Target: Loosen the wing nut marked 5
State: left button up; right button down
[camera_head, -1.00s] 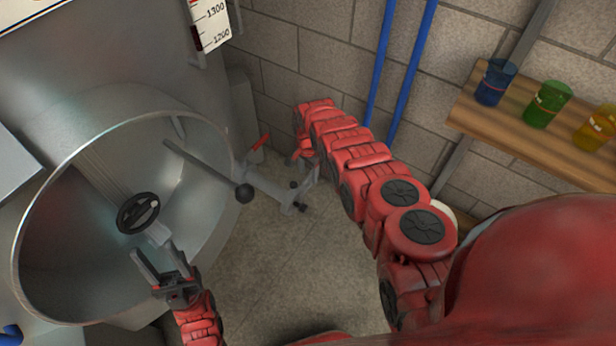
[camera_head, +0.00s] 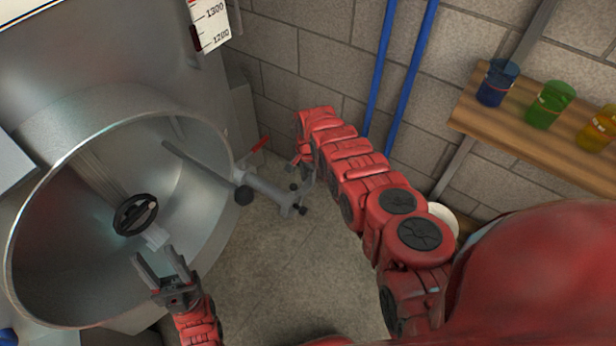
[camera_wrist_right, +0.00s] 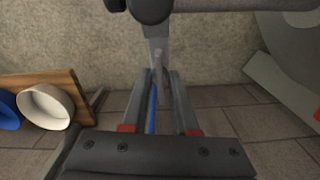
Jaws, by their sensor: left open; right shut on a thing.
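No mark 5 can be read in either view, so I cannot tell which part is the numbered wing nut. My right gripper (camera_head: 304,168) hangs beside a grey pipe fitting (camera_head: 270,190) with small black knobs in the head view. In the right wrist view its two fingers (camera_wrist_right: 159,84) are closed around the lower end of a thin grey piece (camera_wrist_right: 158,52), which hangs below a dark round knob (camera_wrist_right: 150,8). My left gripper (camera_head: 163,264) is open and empty, just below and right of the black handwheel (camera_head: 135,214), apart from it.
The round steel tank door (camera_head: 40,175) fills the left, with a bar ending in a black ball (camera_head: 243,195). A wooden shelf (camera_head: 540,150) with blue, green and yellow cups is at right. Blue pipes (camera_head: 378,70) run up the wall. The floor (camera_head: 270,260) in the middle is clear.

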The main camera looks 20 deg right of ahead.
jog(key=shift+n, duration=0.3)
jog(key=n, duration=0.3)
jog(key=shift+n, duration=0.4)
jog(key=n, duration=0.9)
jog(key=shift+n+b, duration=0.35)
jog(key=shift+n, duration=1.85)
jog(key=c, duration=0.7)
grip_release()
